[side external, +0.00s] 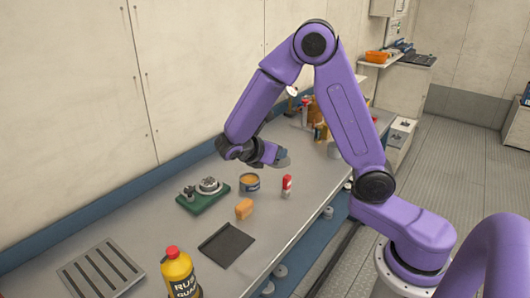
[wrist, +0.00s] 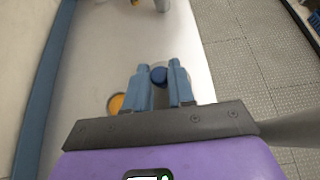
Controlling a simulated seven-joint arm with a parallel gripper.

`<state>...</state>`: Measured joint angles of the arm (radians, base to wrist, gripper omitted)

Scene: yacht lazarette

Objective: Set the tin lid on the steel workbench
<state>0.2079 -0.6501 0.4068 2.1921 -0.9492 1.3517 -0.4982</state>
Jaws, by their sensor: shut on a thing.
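The steel workbench (side external: 150,215) runs along the wall; its bare top also shows in the wrist view (wrist: 105,50). My gripper (side external: 273,156) is above the bench, over the area just behind the open tin. In the wrist view my gripper (wrist: 159,83) has its two blue fingers closed on a small round dark-blue thing (wrist: 158,75), which looks like the tin lid. In the side view a grey-blue edge of the lid (side external: 284,160) shows at the fingertips, clear of the bench. The open tin (side external: 249,183) with orange contents stands below; it shows in the wrist view too (wrist: 117,103).
Near the tin are a red-and-white can (side external: 287,186), an orange-tan block (side external: 243,209), a green base with metal parts (side external: 203,195) and a dark flat sheet (side external: 226,245). A yellow bottle (side external: 178,272) and slotted plate (side external: 101,268) are in front. Bottles (side external: 315,115) crowd the far end.

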